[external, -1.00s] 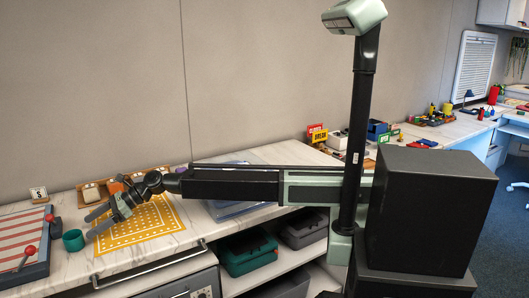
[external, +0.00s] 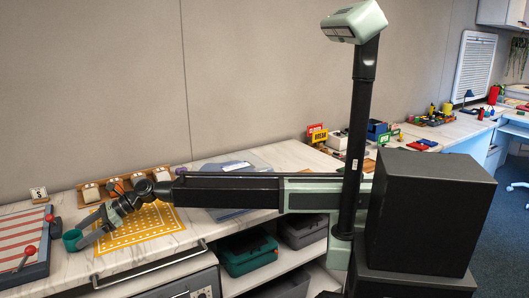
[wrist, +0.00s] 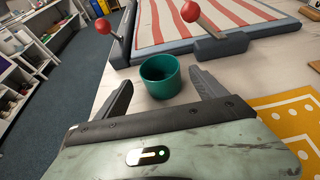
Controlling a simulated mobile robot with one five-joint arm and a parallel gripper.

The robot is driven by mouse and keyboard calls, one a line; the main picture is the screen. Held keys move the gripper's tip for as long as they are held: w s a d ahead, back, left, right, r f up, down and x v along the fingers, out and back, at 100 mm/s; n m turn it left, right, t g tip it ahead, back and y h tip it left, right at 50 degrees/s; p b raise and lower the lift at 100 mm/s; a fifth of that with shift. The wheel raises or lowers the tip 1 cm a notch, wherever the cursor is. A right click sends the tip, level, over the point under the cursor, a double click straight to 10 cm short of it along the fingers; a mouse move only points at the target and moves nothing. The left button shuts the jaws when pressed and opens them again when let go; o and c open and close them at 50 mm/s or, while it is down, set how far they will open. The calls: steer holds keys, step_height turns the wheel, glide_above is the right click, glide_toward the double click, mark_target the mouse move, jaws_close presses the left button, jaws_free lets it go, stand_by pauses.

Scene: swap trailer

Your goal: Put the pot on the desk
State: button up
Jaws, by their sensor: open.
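The pot is likely the small green round cup (external: 72,241), open at the top and upright on the marbled desk top (external: 55,270). In the wrist view the green pot (wrist: 161,76) stands ahead of my gripper (wrist: 165,88), near and between the ends of the two dark fingers. My gripper (external: 84,231) is open and nothing is held in it. In the external view the fingers reach the pot's right side and partly overlap it. I cannot tell whether they touch it.
A striped red and white board (external: 22,240) with red-knobbed levers lies left of the pot. A yellow dotted mat (external: 135,232) lies to the right. Small wooden stands (external: 125,185) line the wall. The desk's front edge (external: 110,285) is close; bare desk lies between pot and edge.

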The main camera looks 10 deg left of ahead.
mark_target(73, 236)
steer(key=b+x, duration=0.1)
steer(key=x, duration=0.3)
steer(key=shift+a+f, duration=0.2)
steer(key=shift+d+r, duration=0.1)
steer(key=shift+r, duration=0.05)
steer(key=c, duration=1.6)
steer(key=shift+r+p, duration=0.6)
steer(key=shift+r, duration=0.05)
steer(key=r+p, duration=0.2)
steer(key=shift+w+d+r+p, duration=0.15)
steer(key=shift+d+r+p, duration=0.2)
steer(key=shift+d+p, duration=0.05)
steer(key=w+d, duration=0.1)
steer(key=d, duration=0.4)
steer(key=w+d, duration=0.2)
steer(key=d, duration=0.2)
steer(key=w+d+r+p, duration=0.1)
steer(key=d, duration=0.4)
steer(key=shift+w+d, duration=0.15)
steer(key=shift+d, duration=0.15)
